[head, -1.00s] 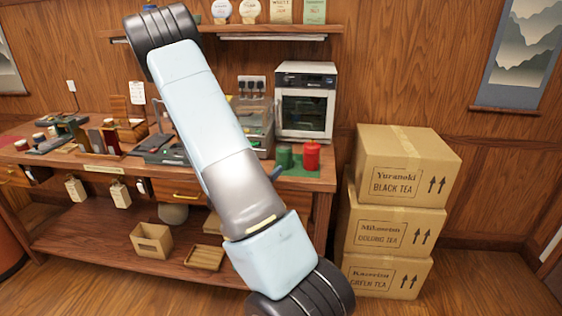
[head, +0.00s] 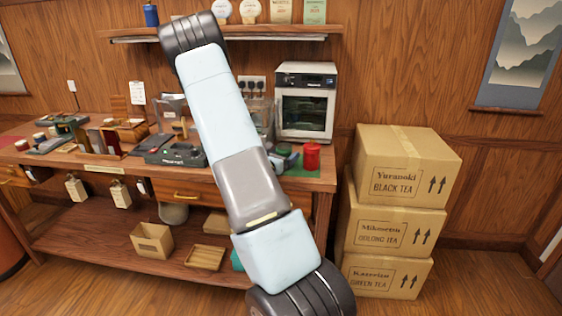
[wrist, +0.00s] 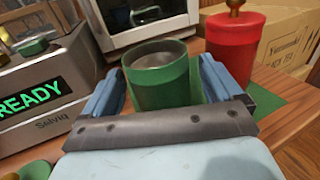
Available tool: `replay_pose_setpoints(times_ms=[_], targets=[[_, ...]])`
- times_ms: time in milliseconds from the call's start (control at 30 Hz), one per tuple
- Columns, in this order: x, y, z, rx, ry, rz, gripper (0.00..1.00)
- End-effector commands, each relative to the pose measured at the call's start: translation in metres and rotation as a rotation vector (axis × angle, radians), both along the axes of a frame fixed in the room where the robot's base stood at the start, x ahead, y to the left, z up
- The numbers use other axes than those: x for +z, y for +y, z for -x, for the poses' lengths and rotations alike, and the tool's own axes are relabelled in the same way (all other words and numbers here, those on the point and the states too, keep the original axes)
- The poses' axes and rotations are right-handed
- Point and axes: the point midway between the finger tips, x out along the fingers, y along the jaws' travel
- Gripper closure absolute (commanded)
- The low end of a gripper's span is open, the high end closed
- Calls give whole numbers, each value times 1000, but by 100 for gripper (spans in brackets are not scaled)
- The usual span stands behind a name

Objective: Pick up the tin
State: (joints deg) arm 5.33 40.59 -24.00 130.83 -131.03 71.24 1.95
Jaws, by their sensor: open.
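A green open-topped tin (wrist: 162,78) stands upright in the wrist view. My gripper (wrist: 163,66) is open, with one blue-grey finger on each side of the tin. I cannot tell whether either finger touches it. The gripper's bar hides the tin's lower front. A red tin (wrist: 234,46) with a knobbed lid stands just right of the right finger. The red tin (head: 312,156) also shows in the head view, on the right end of the counter. My arm hides most of the green tin there.
A machine with a READY display (wrist: 40,85) stands close on the left. A white oven (head: 306,105) is behind the tins. A green mat (wrist: 262,118) lies under the red tin. Stacked cartons (head: 398,205) stand right of the counter (head: 322,182).

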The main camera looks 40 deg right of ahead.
Motion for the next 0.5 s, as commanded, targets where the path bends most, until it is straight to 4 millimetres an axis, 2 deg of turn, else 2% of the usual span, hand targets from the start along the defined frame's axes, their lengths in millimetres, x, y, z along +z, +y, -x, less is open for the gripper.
replay_pose_setpoints(times_ms=[100, 333, 500], targets=[[0, -13, -4, -1, 1, 1, 7], [0, -14, -5, 0, 1, 0, 7], [0, -14, -5, 0, 1, 0, 23]])
